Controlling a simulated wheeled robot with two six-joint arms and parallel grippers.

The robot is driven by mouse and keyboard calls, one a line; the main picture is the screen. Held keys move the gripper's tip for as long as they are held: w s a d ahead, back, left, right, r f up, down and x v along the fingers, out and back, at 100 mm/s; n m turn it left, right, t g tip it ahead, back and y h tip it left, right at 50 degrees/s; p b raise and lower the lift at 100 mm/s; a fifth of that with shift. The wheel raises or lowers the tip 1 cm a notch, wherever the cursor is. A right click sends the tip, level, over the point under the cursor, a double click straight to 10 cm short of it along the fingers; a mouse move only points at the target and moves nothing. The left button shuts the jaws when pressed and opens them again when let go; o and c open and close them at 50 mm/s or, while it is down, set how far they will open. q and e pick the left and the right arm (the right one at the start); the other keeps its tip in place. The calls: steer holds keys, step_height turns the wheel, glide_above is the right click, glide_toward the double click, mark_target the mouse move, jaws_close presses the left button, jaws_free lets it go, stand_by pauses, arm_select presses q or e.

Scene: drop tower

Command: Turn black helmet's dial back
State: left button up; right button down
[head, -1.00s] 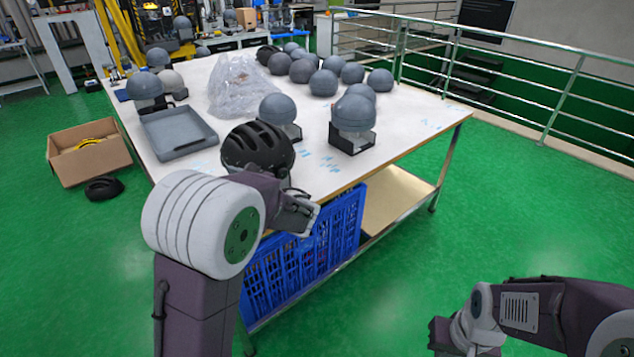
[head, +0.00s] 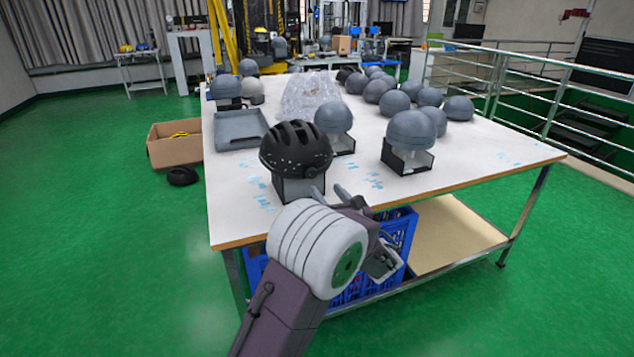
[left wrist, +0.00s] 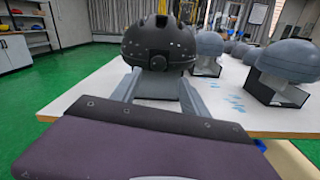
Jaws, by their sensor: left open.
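The black helmet (head: 295,148) sits on a dark stand (head: 298,188) at the near edge of the white table (head: 480,168). In the left wrist view the helmet (left wrist: 160,42) faces me, with a small round part that looks like its dial (left wrist: 157,63) low on the rim. My left gripper (head: 340,198) is open at the table's near edge, in front of the helmet and low to its right in the head view. In the wrist view its two fingers point at the stand below the dial, with nothing held between them. My right gripper is out of view.
Grey headforms on stands (head: 408,142) stand right of the helmet, with loose grey domes (head: 395,102) behind. A grey tray (head: 240,130) and a clear plastic bag (head: 308,95) lie farther back. A blue crate (head: 345,285) stands below the tabletop.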

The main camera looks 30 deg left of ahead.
mark_target(313, 175)
arm_select(q)
steer(key=x, duration=0.8)
steer(key=shift+a+b, duration=0.2)
steer(key=shift+b, duration=0.2)
steer(key=shift+f, duration=0.1)
jaws_close()
